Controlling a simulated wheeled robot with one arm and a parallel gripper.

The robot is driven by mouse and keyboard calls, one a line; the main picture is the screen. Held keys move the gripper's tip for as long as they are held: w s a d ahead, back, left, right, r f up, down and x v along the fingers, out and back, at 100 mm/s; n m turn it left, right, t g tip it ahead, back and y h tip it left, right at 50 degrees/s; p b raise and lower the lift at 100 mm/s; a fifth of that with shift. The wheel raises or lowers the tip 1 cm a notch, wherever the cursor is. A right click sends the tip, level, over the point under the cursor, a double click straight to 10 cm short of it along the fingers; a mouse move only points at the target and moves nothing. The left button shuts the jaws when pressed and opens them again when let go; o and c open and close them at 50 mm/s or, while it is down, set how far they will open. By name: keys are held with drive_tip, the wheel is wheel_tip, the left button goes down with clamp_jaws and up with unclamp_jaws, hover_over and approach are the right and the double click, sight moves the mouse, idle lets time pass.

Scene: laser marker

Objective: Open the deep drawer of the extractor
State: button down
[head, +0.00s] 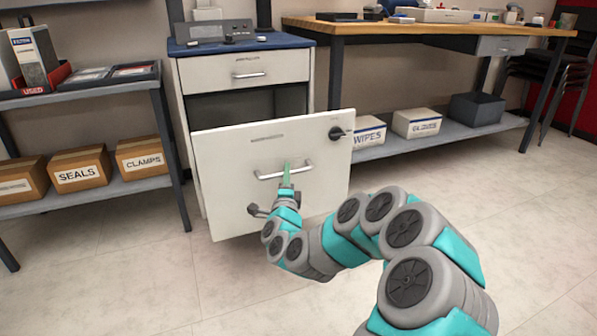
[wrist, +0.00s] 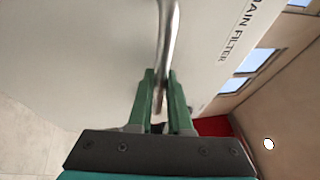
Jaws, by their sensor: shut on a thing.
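The extractor cabinet (head: 178,110) stands in the middle of the head view with a blue top. Its deep drawer (head: 225,160) has a large white front that stands well out from the cabinet, with a dark gap behind its top edge. A metal bar handle (head: 302,168) crosses the front. My gripper (head: 287,166) is shut on this handle from the near side. In the wrist view the green fingers (wrist: 160,75) straddle the handle bar (wrist: 168,25). The inside of the drawer is hidden behind its front.
The shallow upper drawer (head: 245,68) is closed. A shelf with boxes (head: 79,169) stands left, a workbench (head: 430,28) right. The floor (head: 470,190) at right is clear.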

drive_tip(key=shift+s+d, duration=0.1)
drive_tip(key=shift+s, duration=0.1)
drive_tip(key=c, duration=0.8)
unclamp_jaws()
drive_tip(key=shift+c, duration=0.2)
drive_tip(key=s+f, duration=0.1)
drive_tip(key=s, duration=0.6)
drive_tip(key=shift+s+f, duration=0.25)
drive_tip(key=shift+s, duration=0.05)
drive_tip(key=shift+p, duration=0.3)
